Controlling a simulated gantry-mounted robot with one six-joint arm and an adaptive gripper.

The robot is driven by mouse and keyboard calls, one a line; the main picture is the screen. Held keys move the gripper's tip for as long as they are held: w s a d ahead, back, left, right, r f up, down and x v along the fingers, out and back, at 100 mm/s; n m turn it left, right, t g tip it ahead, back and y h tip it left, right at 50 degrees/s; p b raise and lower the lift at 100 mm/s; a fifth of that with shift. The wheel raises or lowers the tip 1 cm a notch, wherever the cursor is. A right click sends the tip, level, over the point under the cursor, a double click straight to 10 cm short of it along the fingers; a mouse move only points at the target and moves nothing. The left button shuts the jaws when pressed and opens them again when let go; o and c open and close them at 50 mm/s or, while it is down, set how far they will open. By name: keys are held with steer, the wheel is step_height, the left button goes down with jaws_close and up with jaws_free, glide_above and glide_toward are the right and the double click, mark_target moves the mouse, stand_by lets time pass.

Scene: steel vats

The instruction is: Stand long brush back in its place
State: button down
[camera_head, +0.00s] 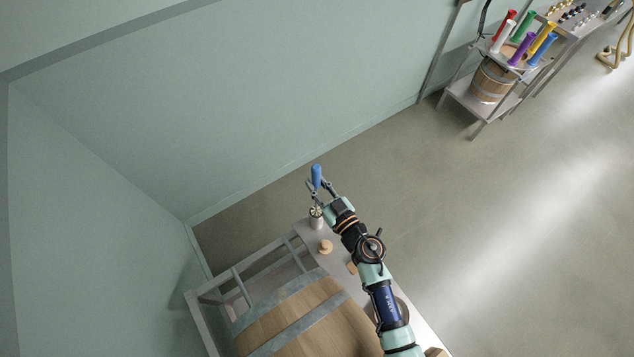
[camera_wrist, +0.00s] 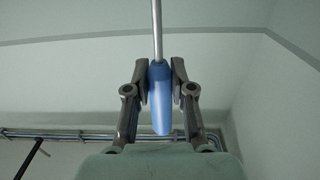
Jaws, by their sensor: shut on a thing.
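The long brush has a blue handle (camera_head: 317,175) and a thin metal rod. My gripper (camera_head: 314,185) is shut on the handle, above the far end of the bench. In the wrist view the handle (camera_wrist: 160,100) sits between both fingers, and the rod runs out of the top of the picture.
A small round wooden piece (camera_head: 325,247) stands near the holder. A rack (camera_head: 480,105) with colourful tubes and a wooden bucket (camera_head: 490,82) is far off at top right. Open floor lies beyond the bench.

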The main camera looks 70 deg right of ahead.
steer(key=shift+f+b, duration=1.45)
steer(key=shift+f, duration=0.65)
steer(key=c, duration=0.9)
jaws_free()
steer(key=v, duration=1.2)
